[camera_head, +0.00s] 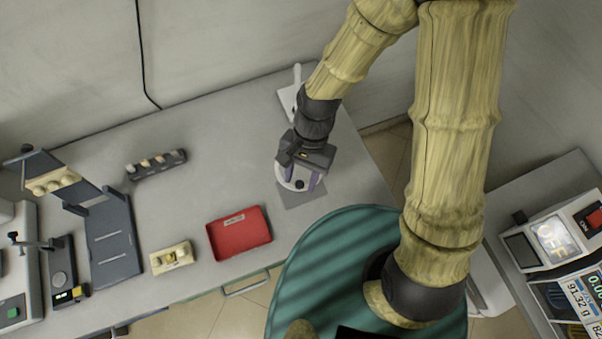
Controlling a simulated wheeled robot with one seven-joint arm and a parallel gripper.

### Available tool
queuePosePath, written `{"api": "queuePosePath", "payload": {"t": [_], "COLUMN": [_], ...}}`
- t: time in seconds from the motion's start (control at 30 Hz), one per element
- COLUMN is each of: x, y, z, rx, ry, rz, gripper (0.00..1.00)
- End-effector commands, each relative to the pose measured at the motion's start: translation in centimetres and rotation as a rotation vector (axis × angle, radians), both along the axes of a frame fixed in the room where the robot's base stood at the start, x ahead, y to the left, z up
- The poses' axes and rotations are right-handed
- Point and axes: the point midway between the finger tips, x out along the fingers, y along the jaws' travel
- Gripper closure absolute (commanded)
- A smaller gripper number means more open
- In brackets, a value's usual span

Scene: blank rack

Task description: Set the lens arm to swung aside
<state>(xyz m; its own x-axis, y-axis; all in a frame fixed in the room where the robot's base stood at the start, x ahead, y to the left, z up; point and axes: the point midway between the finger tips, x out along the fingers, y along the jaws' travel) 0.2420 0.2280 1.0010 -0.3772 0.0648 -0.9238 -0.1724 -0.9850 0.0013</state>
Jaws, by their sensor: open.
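A narrow dark device (62,275) with a round grey disc and a yellow label stands at the left of the table. A thin black arm (36,244) with a knob at its left end reaches across its top end; it looks like the lens arm, but I cannot be sure. Its exact swing position is too small to tell. My gripper (299,182) is open over the right part of the table, pointing down, far from that device. A round white piece with a dark knob shows between or below its fingers; I cannot tell whether they touch.
A red tray (239,234) and a cream block (171,257) lie near the front edge. A blue-grey rack (110,238) stands beside the dark device. A dark strip holder (156,166) lies behind. A white item (290,98) is at the back right. The middle table is clear.

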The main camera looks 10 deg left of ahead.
Motion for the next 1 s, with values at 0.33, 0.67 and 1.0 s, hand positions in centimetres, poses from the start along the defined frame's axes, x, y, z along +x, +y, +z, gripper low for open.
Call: {"api": "queuePosePath", "payload": {"t": [0.33,0.67,1.0], "x": [0.0,0.0,0.1], "y": [0.0,0.1,1.8], "z": [0.0,0.0,0.0], "rx": [0.0,0.0,0.003], "ry": [-0.001,0.0,-0.003], "rz": [0.0,-0.002,-0.065], "gripper": [0.81,1.0,1.0]}}
